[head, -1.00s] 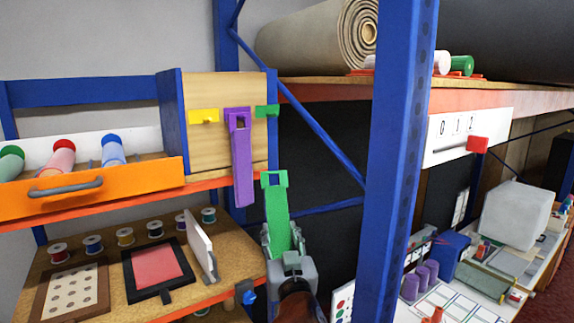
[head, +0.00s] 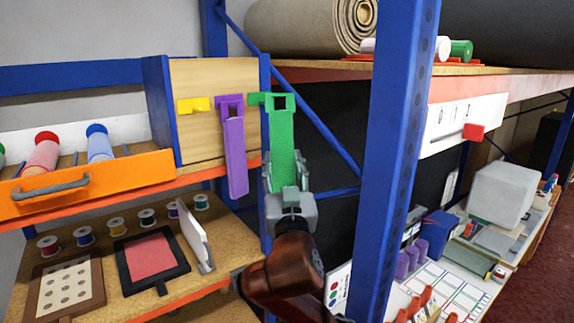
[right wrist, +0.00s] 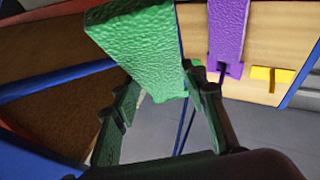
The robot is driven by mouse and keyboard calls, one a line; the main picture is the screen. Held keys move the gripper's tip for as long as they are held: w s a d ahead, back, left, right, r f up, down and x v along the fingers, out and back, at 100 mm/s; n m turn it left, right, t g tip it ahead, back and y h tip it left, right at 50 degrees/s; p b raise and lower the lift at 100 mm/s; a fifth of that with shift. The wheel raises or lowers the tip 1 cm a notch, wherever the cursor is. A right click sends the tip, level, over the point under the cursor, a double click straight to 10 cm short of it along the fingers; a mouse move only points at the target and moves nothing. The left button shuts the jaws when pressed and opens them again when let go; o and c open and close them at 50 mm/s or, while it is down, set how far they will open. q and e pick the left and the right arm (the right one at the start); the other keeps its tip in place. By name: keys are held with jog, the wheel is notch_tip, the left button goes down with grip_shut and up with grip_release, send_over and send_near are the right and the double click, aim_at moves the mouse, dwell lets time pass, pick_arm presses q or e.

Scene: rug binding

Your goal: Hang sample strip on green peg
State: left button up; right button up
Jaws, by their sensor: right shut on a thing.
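The green sample strip (head: 281,140) hangs upright, its square hole at the top. My right gripper (head: 288,190) is shut on its lower part; the strip also shows large in the right wrist view (right wrist: 145,50). The green peg (head: 256,99) sticks out at the right edge of the wooden board (head: 205,138). The strip's top is level with the peg and just right of it, overlapping its right end in the picture. I cannot tell whether the peg is in the hole. My left gripper is not in view.
A purple strip (head: 235,150) hangs left of the green one, and a yellow peg (head: 194,105) is bare. A blue upright post (head: 400,160) stands close on the right. An orange drawer (head: 90,185) with spools is at left, above a shelf of samples.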

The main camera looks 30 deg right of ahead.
jog(key=w+f+b, duration=0.1)
jog(key=w, duration=0.6)
jog(key=shift+w+a+f, duration=0.25)
jog(key=shift+a, duration=0.1)
dwell(0.4)
dwell(0.6)
jog(key=o, duration=1.4)
jog(key=shift+c, duration=0.2)
jog(key=shift+s, duration=0.1)
